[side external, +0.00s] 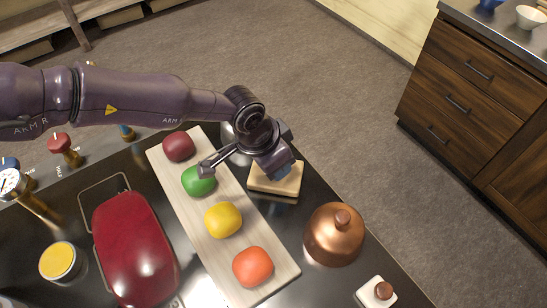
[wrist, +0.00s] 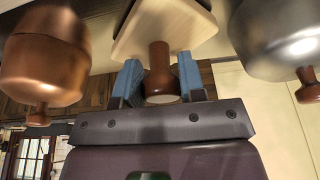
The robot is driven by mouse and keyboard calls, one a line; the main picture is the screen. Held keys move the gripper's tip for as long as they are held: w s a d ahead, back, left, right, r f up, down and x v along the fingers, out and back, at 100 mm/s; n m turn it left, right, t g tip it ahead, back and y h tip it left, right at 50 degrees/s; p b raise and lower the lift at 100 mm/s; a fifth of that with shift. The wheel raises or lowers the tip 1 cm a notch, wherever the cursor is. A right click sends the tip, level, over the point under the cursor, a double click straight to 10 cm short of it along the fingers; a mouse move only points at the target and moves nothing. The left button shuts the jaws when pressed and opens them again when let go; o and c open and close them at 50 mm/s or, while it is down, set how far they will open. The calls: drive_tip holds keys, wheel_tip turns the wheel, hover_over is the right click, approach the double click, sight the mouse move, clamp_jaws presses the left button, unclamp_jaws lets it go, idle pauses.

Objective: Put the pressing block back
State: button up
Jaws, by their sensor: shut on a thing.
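The pressing block is a pale wooden block (side external: 275,180) with a brown turned handle. It is at the tip of my gripper (side external: 283,163), right of the pale board in the side view. In the wrist view, the blue fingers of my gripper (wrist: 160,78) are shut on the brown handle, one on each side, and the pale block (wrist: 165,30) lies beyond them. I cannot tell whether the block's underside touches the dark counter. In the side view my gripper hides the handle.
A pale board (side external: 212,253) carries dark red, green, yellow and orange-red lumps. A copper dome (side external: 334,236) stands right of the block; a steel dome (wrist: 280,40) is on the other side. A small white block (side external: 375,291), a red roller-like body (side external: 135,248) and a yellow-topped jar (side external: 57,261) stand nearby.

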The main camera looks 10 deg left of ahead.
drive_tip(key=shift+f, duration=0.2)
drive_tip(key=o, duration=1)
drive_tip(key=v, duration=1.2)
drive_tip(key=shift+r, duration=0.15)
